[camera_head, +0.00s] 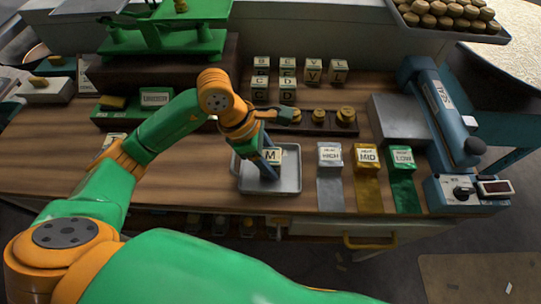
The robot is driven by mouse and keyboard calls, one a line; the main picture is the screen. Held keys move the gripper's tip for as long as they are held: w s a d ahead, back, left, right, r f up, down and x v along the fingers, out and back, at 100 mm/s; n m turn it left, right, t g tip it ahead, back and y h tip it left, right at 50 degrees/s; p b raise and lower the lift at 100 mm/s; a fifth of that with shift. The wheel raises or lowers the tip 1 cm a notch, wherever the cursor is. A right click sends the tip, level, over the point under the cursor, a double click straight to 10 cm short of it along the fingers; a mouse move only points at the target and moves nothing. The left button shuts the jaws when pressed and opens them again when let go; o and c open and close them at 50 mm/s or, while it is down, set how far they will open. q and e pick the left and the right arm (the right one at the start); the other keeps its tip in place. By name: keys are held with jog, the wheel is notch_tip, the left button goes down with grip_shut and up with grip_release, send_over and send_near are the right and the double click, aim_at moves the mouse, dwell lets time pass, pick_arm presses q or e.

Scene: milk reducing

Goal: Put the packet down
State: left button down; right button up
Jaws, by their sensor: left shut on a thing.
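My left gripper (268,168) reaches down over a grey metal tray (291,185) in the middle of the wooden table. It is shut on a small packet (273,156) with a white top marked M. The packet is over or inside the tray; I cannot tell whether it touches the tray floor. The blue fingers and the arm hide part of the packet and of the tray's left side. My right gripper is not in view.
Blocks marked HIGH (329,154), MID (367,158) and LOW (402,158) stand on coloured strips right of the tray. Behind it is a dark rack of brass weights (345,115). Lettered packets (288,69) stand further back. A blue machine (445,110) is at right.

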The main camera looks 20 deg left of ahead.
pick_arm(q)
jog(key=shift+f+b, duration=0.2)
jog(key=shift+b, duration=0.1)
jog(key=shift+c, duration=1.1)
grip_release()
jog(key=shift+r, duration=0.1)
jog(key=shift+r+p, duration=0.3)
jog(key=shift+p, duration=0.05)
jog(key=b+v, duration=0.2)
jog(key=v, duration=0.9)
jog(key=shift+r, duration=0.35)
jog(key=shift+s+a, duration=0.1)
jog(key=shift+a, duration=0.05)
